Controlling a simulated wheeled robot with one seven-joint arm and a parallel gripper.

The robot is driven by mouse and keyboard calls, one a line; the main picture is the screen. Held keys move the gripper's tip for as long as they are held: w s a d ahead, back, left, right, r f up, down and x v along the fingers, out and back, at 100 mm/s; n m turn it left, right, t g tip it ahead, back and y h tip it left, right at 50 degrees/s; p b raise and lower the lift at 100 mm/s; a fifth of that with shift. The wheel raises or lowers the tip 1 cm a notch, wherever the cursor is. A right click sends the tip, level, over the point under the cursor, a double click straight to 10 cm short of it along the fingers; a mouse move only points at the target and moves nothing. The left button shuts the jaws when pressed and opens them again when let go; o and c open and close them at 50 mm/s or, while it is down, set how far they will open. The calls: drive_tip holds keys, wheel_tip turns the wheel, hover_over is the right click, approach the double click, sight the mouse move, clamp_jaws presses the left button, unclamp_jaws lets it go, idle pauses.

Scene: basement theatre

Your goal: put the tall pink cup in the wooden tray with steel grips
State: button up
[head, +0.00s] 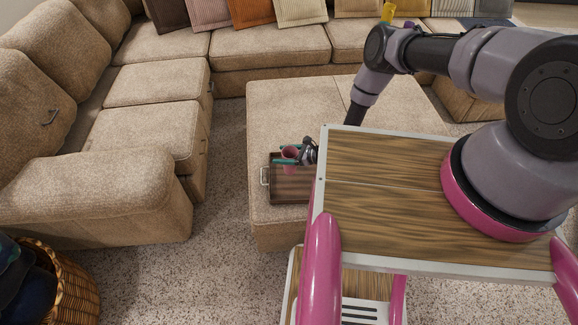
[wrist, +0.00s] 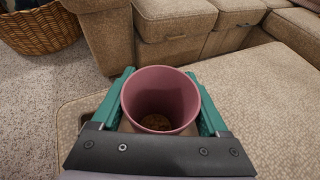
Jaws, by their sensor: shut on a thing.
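The tall pink cup (head: 289,168) is upright between the teal fingers of my gripper (head: 289,160). My gripper is shut on it. In the wrist view I look down into the open cup (wrist: 160,98), with a finger on each side; its inside bottom looks brownish. The wooden tray (head: 290,198) with a steel grip on its left end lies on the beige ottoman. In the head view the cup overlaps the back part of the tray; I cannot tell whether it touches the tray floor. The tray's right end is hidden behind my own body.
The ottoman (head: 285,105) has bare room behind the tray. A beige sectional sofa (head: 155,80) stands to the left and back. A wicker basket (head: 68,285) with dark cloth is on the carpet at the lower left; it also shows in the wrist view (wrist: 40,28).

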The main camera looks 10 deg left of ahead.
drive_tip(key=shift+f, duration=2.65)
drive_tip(key=o, duration=1.2)
drive_tip(key=shift+f, duration=0.1)
drive_tip(key=shift+d+r, duration=0.25)
drive_tip(key=v, duration=1.1)
drive_tip(key=shift+s+d+r, duration=0.1)
drive_tip(key=shift+d, duration=0.15)
